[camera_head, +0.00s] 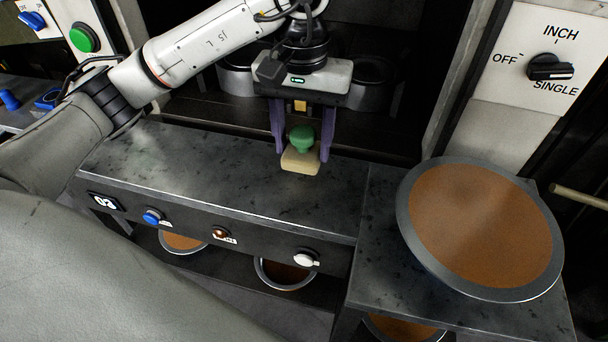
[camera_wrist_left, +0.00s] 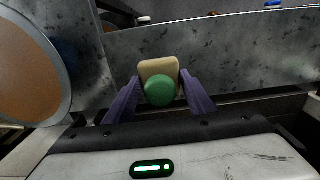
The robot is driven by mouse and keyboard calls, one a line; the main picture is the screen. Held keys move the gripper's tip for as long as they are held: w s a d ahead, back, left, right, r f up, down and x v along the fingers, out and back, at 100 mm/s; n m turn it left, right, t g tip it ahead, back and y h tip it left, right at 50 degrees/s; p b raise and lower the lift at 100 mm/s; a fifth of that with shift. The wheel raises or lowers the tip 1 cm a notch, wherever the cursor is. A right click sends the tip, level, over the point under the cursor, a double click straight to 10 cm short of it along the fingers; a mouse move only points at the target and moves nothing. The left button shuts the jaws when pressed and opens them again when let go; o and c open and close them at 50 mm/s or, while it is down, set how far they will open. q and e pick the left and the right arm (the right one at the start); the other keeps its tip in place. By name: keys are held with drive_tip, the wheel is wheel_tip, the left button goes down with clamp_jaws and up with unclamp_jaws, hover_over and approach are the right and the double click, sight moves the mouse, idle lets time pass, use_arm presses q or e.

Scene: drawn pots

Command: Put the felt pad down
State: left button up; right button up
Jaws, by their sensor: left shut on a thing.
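The felt pad (camera_head: 300,162) is a small beige block with a round green knob on top. My left gripper (camera_head: 301,148) is shut on the felt pad, with purple fingers on either side of the knob. It holds the pad over the back edge of the dark metal bench (camera_head: 240,178); I cannot tell if the pad touches the bench. In the left wrist view the pad (camera_wrist_left: 158,68) shows beyond the green knob, between the fingers (camera_wrist_left: 160,92). My right gripper is not in view.
A large round pan with a brown face (camera_head: 485,225) lies on the right-hand bench section. Other brown-faced pans sit below the bench. Knobs line the bench front. A switch panel (camera_head: 540,60) stands at the back right. The bench top left of the pad is clear.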

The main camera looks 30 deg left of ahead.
sight(303, 132)
use_arm(q)
wheel_tip(303, 132, down, 7)
drive_tip(key=shift+f+p, duration=0.2)
drive_tip(key=shift+p, duration=0.1)
drive_tip(key=shift+f, duration=0.2)
drive_tip(key=o, duration=1)
drive_tip(key=shift+o, duration=0.2)
drive_tip(key=shift+r, duration=0.1)
wheel_tip(303, 132, up, 12)
drive_tip(key=shift+r, duration=0.15)
